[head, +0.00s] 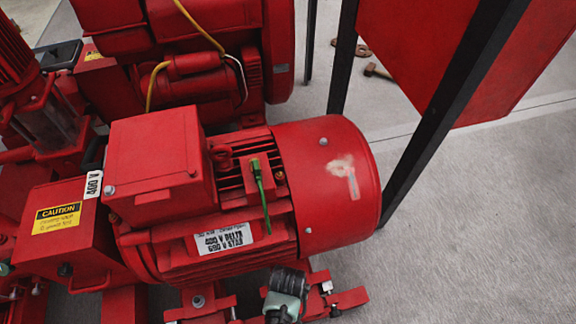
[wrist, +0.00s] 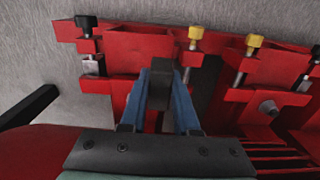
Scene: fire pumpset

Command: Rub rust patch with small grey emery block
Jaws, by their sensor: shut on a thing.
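A small dark grey block (wrist: 162,72) is clamped between the blue fingertips of my gripper (wrist: 161,88). In the head view my gripper's dark body (head: 287,281) shows at the bottom, in front of the red motor; its fingers and the block cannot be made out there. A pale tan patch (head: 344,174), with a streak running down, is on the motor's rounded end cover (head: 318,205). I take it as the rust patch. My gripper is below and left of it in the picture, apart from it. The patch is not in the wrist view.
A black post (head: 450,110) carrying a red panel (head: 425,50) stands right of the end cover. Feet with yellow-capped bolts (wrist: 195,32) lie under the block. Grey floor is clear at right.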

